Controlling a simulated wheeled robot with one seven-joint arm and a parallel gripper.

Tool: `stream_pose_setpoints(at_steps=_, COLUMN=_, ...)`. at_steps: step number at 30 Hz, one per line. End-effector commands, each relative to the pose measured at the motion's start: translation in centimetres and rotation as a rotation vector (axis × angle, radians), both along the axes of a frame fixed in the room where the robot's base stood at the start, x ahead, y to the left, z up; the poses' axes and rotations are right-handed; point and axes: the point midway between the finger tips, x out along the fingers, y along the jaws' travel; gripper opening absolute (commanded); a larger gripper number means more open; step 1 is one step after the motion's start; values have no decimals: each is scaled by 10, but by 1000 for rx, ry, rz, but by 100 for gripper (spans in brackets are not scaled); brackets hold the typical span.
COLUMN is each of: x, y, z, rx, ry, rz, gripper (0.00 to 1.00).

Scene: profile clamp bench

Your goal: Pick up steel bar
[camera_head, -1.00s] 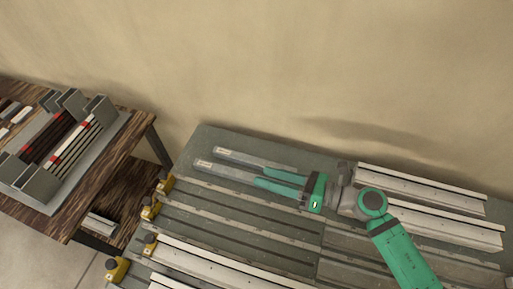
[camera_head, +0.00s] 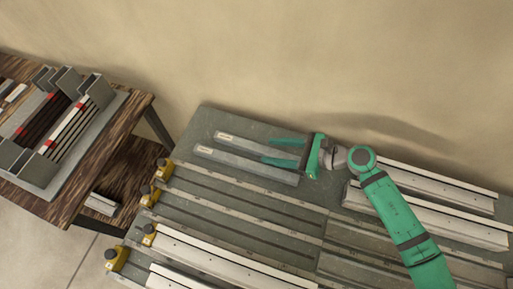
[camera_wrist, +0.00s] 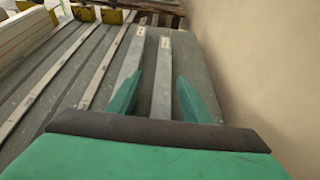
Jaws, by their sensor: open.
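Two flat grey steel bars with pale labels at their left ends lie side by side on the grey-green bench in the head view: a far steel bar (camera_head: 240,143) and a near steel bar (camera_head: 235,159). My gripper (camera_head: 267,149) is open, its two green fingers pointing left over the right halves of the bars. In the wrist view, the far bar (camera_wrist: 163,75) runs between the fingers of my gripper (camera_wrist: 158,80). The near bar (camera_wrist: 131,60) runs beside the left finger. The height of the fingertips above the bars is hard to tell.
Long pale profiles (camera_head: 215,250) and yellow-black clamps (camera_head: 150,196) line the bench's near side. More white profiles (camera_head: 440,215) lie at right beneath my arm. A wooden table (camera_head: 120,140) with a slotted rack (camera_head: 110,115) stands at left. The wall rises behind the bench.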

Motion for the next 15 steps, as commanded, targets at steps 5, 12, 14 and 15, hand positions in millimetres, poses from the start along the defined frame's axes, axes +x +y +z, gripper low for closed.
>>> stream_pose_setpoints(at_steps=5, x=6, y=12, z=-6, rx=3, ry=1, rz=0, gripper=45)
stream_pose_setpoints(at_steps=12, x=17, y=38, z=-19, rx=1, ry=1, rz=-2, gripper=45)
stream_pose_setpoints(at_steps=14, x=19, y=41, z=-20, rx=0, ry=1, rz=-4, gripper=45)
stream_pose_setpoints(at_steps=15, x=19, y=41, z=-21, rx=0, ry=1, rz=-4, gripper=45)
